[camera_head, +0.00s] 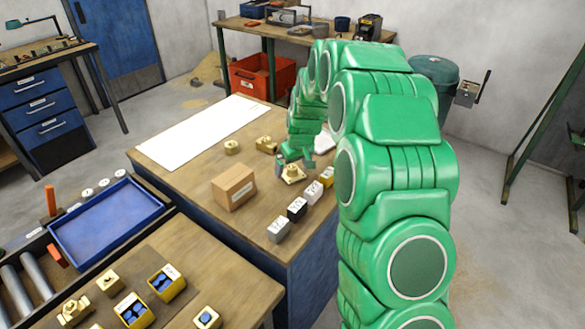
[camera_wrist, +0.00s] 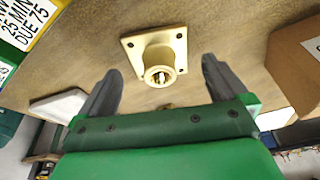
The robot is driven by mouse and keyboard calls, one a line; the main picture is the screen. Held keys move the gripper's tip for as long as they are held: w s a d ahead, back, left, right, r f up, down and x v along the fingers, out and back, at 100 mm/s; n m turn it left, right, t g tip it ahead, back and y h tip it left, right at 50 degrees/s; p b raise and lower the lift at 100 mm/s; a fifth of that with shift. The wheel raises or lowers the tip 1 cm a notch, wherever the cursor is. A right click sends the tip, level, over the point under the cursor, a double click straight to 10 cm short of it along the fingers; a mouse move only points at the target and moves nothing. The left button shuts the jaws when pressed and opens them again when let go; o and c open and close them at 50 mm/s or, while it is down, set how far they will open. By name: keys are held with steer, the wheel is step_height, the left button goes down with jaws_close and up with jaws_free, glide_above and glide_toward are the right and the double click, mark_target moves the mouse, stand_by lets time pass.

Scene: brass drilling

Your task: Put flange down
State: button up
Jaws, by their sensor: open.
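A brass flange (camera_wrist: 155,54) with a square, holed base plate and a round central boss rests on the wooden bench (camera_head: 180,160). In the head view the flange (camera_head: 292,174) sits at the near side of my green gripper (camera_head: 294,160). In the wrist view my gripper (camera_wrist: 162,66) is open, with one dark finger on each side of the flange's boss and visible gaps between. The fingers do not appear to touch the flange. My arm covers part of the bench to the right in the head view.
A cardboard box (camera_head: 233,187) stands left of the flange. Several small labelled blocks (camera_head: 297,209) line the bench's right edge. Two brass parts (camera_head: 232,147) (camera_head: 266,144) stand farther back. A white sheet (camera_head: 200,132) covers the back left. A blue tray (camera_head: 105,225) is on the nearer left.

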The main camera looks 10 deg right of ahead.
mark_target(297, 179)
steer(key=v, duration=0.9)
steer(key=s+r+m+g, duration=0.1)
steer(key=s+r, duration=0.5)
steer(key=s, duration=0.7)
steer(key=s+d+r+m+g+h, duration=0.1)
steer(key=s+d+m+g, duration=0.1)
steer(key=s, duration=3.4)
steer(key=shift+r+m+g, duration=0.4)
steer(key=shift+m+g, duration=0.4)
steer(key=shift+m, duration=0.1)
